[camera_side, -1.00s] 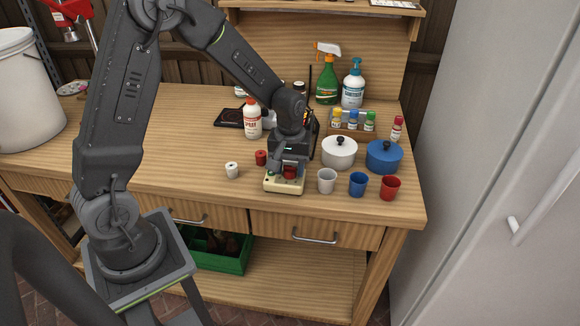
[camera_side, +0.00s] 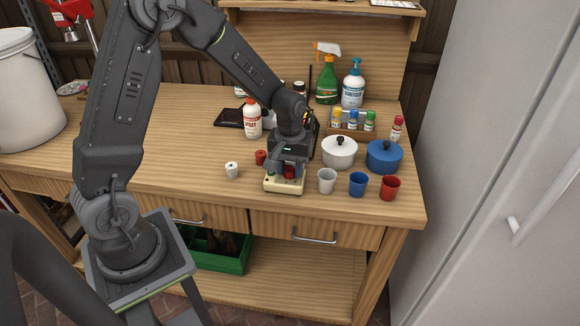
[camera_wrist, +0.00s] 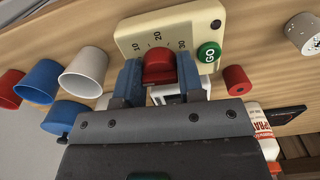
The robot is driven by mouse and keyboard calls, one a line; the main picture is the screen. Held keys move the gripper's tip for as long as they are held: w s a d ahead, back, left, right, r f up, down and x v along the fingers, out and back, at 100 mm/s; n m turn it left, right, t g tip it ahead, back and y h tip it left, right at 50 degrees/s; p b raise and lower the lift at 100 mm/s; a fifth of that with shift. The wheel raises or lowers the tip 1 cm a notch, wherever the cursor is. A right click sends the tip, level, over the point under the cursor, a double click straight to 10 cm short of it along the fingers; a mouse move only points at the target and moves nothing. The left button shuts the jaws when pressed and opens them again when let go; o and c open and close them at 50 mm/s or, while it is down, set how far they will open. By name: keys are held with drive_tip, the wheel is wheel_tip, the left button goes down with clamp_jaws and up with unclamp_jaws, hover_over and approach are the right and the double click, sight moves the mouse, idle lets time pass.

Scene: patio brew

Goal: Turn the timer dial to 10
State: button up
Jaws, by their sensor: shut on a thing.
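The timer is a cream box (camera_side: 284,188) near the front of the bench; it also shows in the wrist view (camera_wrist: 205,18). The red dial (camera_wrist: 158,62) sits below the marks in the wrist view. My gripper (camera_wrist: 159,72) points down over the timer, its two blue-grey fingers shut on the dial from both sides. It also shows in the side view (camera_side: 289,167). I cannot make out which mark the dial points to; the fingers hide part of it.
White (camera_side: 326,181), blue (camera_side: 358,184) and red (camera_side: 390,188) cups stand right of the timer. White (camera_side: 339,153) and blue (camera_side: 384,157) pots stand behind them.

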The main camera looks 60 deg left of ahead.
sight(290, 167)
drive_tip(key=m, duration=0.4)
drive_tip(key=shift+m, duration=2.5)
drive_tip(key=o, duration=0.6)
drive_tip(key=shift+o, duration=0.2)
drive_tip(key=shift+r, duration=0.1)
wheel_tip(290, 167, up, 14)
